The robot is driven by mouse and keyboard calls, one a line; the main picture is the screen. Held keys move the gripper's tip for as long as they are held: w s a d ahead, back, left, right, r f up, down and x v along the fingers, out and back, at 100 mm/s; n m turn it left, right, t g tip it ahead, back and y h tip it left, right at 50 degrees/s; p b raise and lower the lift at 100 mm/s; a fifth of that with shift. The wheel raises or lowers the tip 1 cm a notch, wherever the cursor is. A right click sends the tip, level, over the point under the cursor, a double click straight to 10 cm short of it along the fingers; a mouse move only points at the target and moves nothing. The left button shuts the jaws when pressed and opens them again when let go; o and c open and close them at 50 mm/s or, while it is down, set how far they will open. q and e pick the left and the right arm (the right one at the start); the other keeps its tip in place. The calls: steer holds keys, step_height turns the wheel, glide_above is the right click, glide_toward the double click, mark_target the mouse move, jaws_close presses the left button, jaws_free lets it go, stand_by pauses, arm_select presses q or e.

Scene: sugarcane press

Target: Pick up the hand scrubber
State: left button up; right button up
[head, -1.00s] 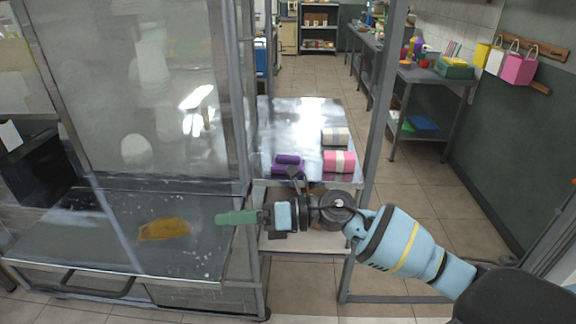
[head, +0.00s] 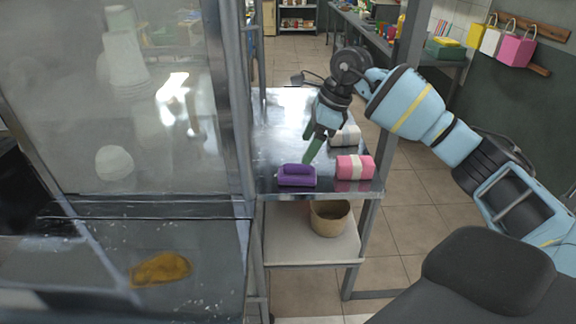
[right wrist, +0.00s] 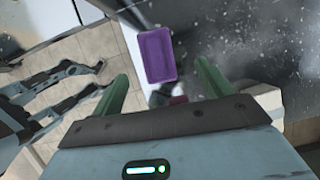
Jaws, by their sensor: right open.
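The hand scrubber appears to be the purple block with a raised handle-like top (head: 297,175), lying on the shiny metal shelf top (head: 285,125) near its front edge. It also shows in the right wrist view as a purple rectangle (right wrist: 158,55) beyond and between the fingertips. My right gripper (head: 313,152) points down just above and slightly right of it, with green fingers apart and nothing between them. The gripper also fills the lower part of the right wrist view (right wrist: 162,76). The purple block is apart from the fingers. My left gripper is not in view.
A pink and white bundle (head: 355,167) lies right of the purple block. A grey and white bundle (head: 346,135) sits behind, partly hidden by my gripper. A basket (head: 329,217) stands on the lower shelf. A metal post (head: 378,190) rises at the right; a glass-sided cabinet stands left.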

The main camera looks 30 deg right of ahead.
mark_target(298, 165)
steer(key=shift+s+f, duration=0.15)
steer(key=shift+a+f, duration=0.2)
steer(key=shift+f, duration=0.1)
steer(key=shift+a+f, duration=0.25)
steer(key=shift+f, duration=0.45)
steer(key=shift+w+f, duration=0.2)
steer(key=shift+w, duration=0.05)
steer(key=shift+a+f, duration=0.2)
steer(key=shift+f, duration=0.1)
steer(key=p+x, duration=0.1)
steer(key=x, duration=0.3)
steer(key=shift+a+f, duration=0.1)
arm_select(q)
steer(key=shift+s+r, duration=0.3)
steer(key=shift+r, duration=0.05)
